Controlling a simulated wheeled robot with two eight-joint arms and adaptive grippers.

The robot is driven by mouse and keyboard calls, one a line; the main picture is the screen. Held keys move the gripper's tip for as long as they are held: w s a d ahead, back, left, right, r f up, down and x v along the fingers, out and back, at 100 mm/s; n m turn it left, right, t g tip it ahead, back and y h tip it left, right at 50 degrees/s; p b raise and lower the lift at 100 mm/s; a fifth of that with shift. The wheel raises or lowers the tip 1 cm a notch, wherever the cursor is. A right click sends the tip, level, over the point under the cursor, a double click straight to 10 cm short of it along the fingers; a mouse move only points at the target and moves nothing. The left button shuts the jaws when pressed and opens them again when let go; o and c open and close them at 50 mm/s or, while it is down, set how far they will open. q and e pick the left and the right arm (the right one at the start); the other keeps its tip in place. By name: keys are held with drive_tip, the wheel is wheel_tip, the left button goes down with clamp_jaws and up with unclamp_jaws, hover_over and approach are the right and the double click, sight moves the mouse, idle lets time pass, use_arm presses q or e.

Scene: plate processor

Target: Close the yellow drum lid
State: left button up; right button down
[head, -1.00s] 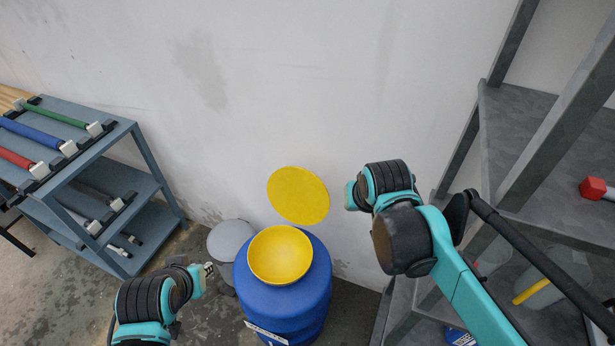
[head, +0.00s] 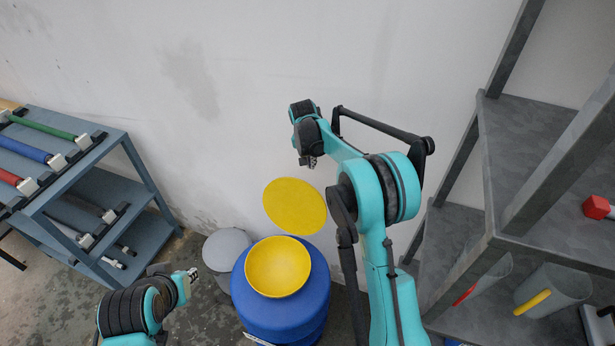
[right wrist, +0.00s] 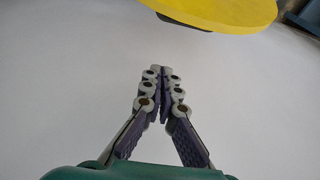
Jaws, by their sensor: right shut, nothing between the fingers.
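The yellow drum lid (head: 295,207) is a flat disc, standing open behind the drum opening near the wall. The blue drum (head: 262,314) stands on the floor, with its round yellow opening (head: 278,267) facing up and uncovered. My right gripper (head: 309,161) is above and behind the lid, close to the wall and apart from the lid. In the right wrist view the right gripper (right wrist: 160,72) is shut and empty, with the yellow lid (right wrist: 225,8) at the top edge. My left gripper (head: 192,275) is left of the drum; its small fingers do not show clearly.
A blue-grey rack (head: 140,175) with coloured-handled tools stands at the left. A grey round lid or bin (head: 226,247) is beside the drum. Grey metal shelves (head: 540,130) with grey cups stand at the right. A bare wall rises behind the drum.

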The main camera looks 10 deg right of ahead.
sight(313, 176)
drive_tip(key=b+x, duration=0.2)
drive_tip(key=x, duration=0.7)
drive_tip(key=shift+f+b, duration=0.4)
drive_tip(key=s+a, duration=0.1)
drive_tip(key=s+a+b, duration=0.1)
drive_tip(key=s, duration=0.1)
drive_tip(key=shift+s+a+r, duration=0.1)
drive_tip(key=shift+r, duration=0.1)
drive_tip(key=shift+a, duration=0.1)
